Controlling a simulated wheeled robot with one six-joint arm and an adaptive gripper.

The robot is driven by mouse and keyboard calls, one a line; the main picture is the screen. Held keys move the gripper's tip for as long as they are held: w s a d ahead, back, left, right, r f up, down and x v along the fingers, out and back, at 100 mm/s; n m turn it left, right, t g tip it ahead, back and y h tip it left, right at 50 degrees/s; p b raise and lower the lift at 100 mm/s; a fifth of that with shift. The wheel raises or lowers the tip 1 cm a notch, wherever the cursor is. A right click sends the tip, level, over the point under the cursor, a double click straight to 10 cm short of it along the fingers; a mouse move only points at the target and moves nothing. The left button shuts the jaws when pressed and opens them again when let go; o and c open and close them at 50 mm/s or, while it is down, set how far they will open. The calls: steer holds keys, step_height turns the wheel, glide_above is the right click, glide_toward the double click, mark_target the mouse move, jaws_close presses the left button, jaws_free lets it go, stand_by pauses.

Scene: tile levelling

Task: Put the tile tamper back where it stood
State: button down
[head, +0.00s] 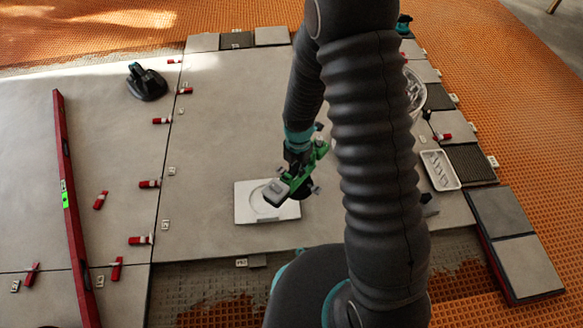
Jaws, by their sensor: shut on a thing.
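The tile tamper (309,172) is a green tool with a pale grey block at its lower left end. My gripper (299,170) is shut on it and holds it tilted in the middle of the view. The tamper overlaps the right part of a white square plate (246,213) with a round outline on its top. The plate lies on the large grey tile near its front edge. From this one view I cannot tell how high the tamper is above the plate, or whether they touch. My arm and gripper hide part of the tool.
A black suction lifter (146,83) stands at the upper left. A long red level (68,200) lies at the left. Several red clips (150,184) sit along the tile joints. A white tray (440,170) and a clear bucket (414,92) are at the right. Bare tile surrounds the plate.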

steer(key=shift+r+p, duration=1.85)
steer(key=shift+r, duration=1.1)
